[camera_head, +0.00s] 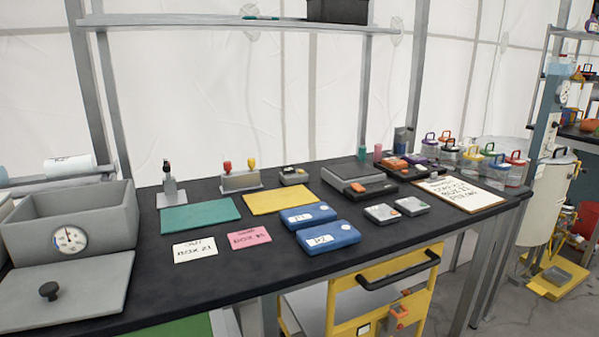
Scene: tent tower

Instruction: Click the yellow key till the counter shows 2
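No key or counter can be read with certainty at this size. A small grey device (293,176) with a dark top and a small yellowish spot sits at the back of the black bench. To its left, a grey block (240,181) carries a red knob (227,167) and a yellow knob (251,163), both upright. Two small grey boxes, one on the left (381,214) and one on the right (412,207), lie right of the blue boxes; any digits on them are too small to read. My gripper is not in view.
The black bench (190,285) also holds a green mat (200,215), a yellow mat (277,200), blue boxes P1 (308,216) and P2 (328,237), and a scale (357,177). A grey bin with a gauge (110,225) stands left.

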